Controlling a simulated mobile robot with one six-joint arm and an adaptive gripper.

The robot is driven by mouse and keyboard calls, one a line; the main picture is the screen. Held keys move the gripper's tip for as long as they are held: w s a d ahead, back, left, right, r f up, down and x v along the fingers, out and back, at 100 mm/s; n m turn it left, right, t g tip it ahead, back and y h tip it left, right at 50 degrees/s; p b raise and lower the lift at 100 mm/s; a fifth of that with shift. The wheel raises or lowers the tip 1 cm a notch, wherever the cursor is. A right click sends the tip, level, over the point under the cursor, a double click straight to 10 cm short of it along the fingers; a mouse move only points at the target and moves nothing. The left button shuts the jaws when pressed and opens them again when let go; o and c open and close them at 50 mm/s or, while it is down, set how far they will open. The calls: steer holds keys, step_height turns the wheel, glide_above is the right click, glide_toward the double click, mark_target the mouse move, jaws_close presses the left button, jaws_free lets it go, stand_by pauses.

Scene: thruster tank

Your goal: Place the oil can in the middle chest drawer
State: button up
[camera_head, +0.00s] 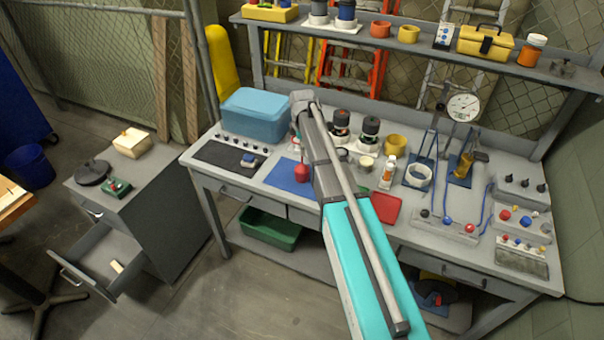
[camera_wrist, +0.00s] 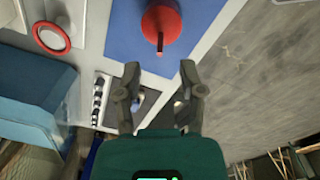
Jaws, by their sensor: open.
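The red oil can (camera_head: 301,173) stands on a blue mat (camera_head: 283,178) on the workbench; its spout points up. In the wrist view the oil can (camera_wrist: 161,26) is at the top, beyond my gripper (camera_wrist: 160,80). The gripper's two fingers are apart with nothing between them, and the can is clear of the tips. In the head view my arm hides the gripper. The grey chest (camera_head: 165,215) stands left of the bench. One of its drawers (camera_head: 82,270) is pulled out, with a small pale block inside; I cannot tell for certain that it is the middle one.
A blue box (camera_head: 256,115) and a dark mat (camera_head: 215,155) lie left of the can. Bottles, cups and a red tray (camera_head: 385,208) are to its right. A shelf (camera_head: 400,45) runs above the bench. Floor between chest and bench is clear.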

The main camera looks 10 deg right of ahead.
mark_target(302, 167)
steer(key=shift+f+b, duration=2.4)
steer(key=shift+f, duration=0.15)
steer(key=shift+c, duration=0.2)
jaws_close()
